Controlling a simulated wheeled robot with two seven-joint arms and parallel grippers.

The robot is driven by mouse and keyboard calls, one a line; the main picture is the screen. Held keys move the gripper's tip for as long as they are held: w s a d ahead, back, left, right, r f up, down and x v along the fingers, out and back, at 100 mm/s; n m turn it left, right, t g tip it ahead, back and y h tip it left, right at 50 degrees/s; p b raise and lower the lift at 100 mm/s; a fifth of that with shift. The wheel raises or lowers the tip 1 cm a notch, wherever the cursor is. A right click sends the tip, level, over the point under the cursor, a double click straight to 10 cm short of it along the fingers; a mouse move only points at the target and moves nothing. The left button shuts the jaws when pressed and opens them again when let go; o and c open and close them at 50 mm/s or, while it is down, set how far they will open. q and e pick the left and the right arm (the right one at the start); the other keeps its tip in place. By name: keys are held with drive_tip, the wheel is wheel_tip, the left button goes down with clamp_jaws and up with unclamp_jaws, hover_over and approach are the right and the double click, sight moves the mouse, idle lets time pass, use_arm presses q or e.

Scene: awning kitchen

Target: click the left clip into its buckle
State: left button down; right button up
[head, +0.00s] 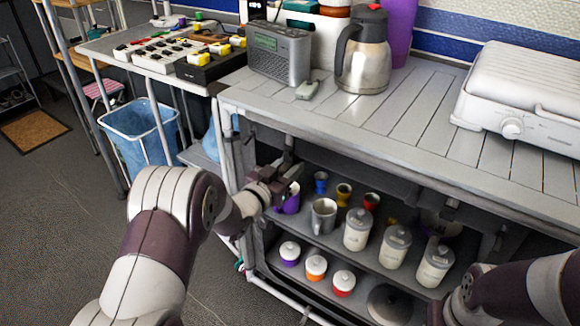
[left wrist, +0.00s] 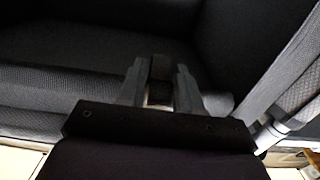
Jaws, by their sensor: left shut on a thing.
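My left gripper (head: 291,166) is at the left end of the open shelf unit, just below the worktop's front edge. In the left wrist view its two grey fingers (left wrist: 159,85) are closed around a small dark piece (left wrist: 161,68), which seems to be the left clip. The fingers hide most of it. Dark woven fabric lies behind and beside it. I cannot make out the buckle, or whether clip and buckle touch. My right arm shows at the lower right of the head view, but its fingertips cannot be made out.
A grey slatted worktop (head: 400,120) carries a radio (head: 279,54), a steel jug (head: 363,55) and a white grill (head: 525,95). A dark panel (head: 370,165) hangs under its edge. Below are shelves with a metal mug (head: 324,216) and several white jars (head: 395,247).

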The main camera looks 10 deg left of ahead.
use_arm(q)
drive_tip(key=shift+r, duration=0.1)
drive_tip(key=c, duration=1)
unclamp_jaws()
drive_tip(key=shift+s, duration=0.1)
drive_tip(key=shift+s+a+r, duration=0.15)
drive_tip(key=shift+s+a, duration=0.05)
drive_tip(key=shift+s, duration=0.05)
drive_tip(key=p+v, duration=0.4)
drive_tip(key=v, duration=0.8)
